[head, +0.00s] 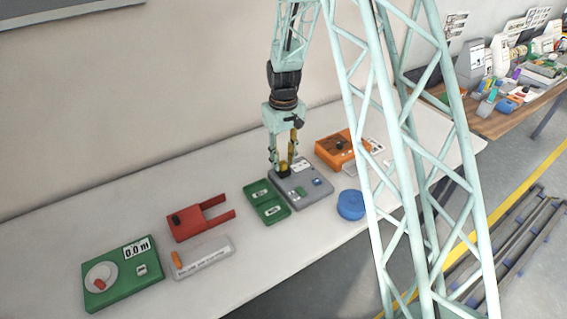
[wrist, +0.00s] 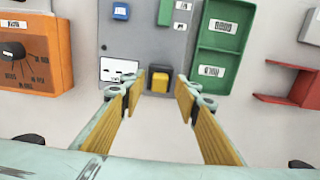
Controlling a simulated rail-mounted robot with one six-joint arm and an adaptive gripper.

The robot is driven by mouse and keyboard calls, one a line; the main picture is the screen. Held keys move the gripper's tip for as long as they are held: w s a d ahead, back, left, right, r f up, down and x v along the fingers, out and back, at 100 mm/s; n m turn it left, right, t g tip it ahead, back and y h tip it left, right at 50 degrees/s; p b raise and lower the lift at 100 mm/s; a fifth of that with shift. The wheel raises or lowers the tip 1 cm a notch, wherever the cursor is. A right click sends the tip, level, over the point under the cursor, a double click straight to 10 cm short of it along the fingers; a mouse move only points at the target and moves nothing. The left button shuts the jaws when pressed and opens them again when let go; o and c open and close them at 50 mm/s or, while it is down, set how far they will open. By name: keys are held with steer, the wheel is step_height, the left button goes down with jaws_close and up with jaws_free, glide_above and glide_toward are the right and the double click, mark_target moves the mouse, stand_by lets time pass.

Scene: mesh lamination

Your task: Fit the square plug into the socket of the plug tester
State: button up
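The grey plug tester (head: 318,196) lies flat on the white table; it also shows in the wrist view (wrist: 145,45). A yellow block with black around its far side, which looks like the square plug (wrist: 160,82), is on the tester's near edge in the wrist view, beside a white label with dark marks. I cannot tell how deep it sits. My gripper (wrist: 157,92) is open, its yellow-padded fingers spread to either side of the block, with gaps on both sides. In the head view my gripper (head: 284,163) points down at the tester's back left corner, where its fingers partly hide the block.
A green two-part tray (head: 277,212) lies left of the tester, with a red forked holder (head: 188,227) farther left. An orange box (head: 329,150) stands behind right, and a blue round object (head: 351,205) lies at the right. A green dial device (head: 120,285) is far left.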

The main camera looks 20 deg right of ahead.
mark_target(283, 163)
step_height(283, 163, up, 10)
stand_by(0.6)
steer(key=shift+r, duration=0.1)
steer(key=shift+r, duration=0.1)
stand_by(0.7)
steer(key=s+r+m+t+b, duration=0.2)
steer(key=s+r+b, duration=0.1)
steer(key=s+r, duration=1.8)
steer(key=s+r+m+t+b, duration=0.1)
steer(key=s+r+t+b, duration=0.1)
steer(key=s, duration=2.6)
steer(key=shift+r+b, duration=0.3)
steer(key=shift+r, duration=0.05)
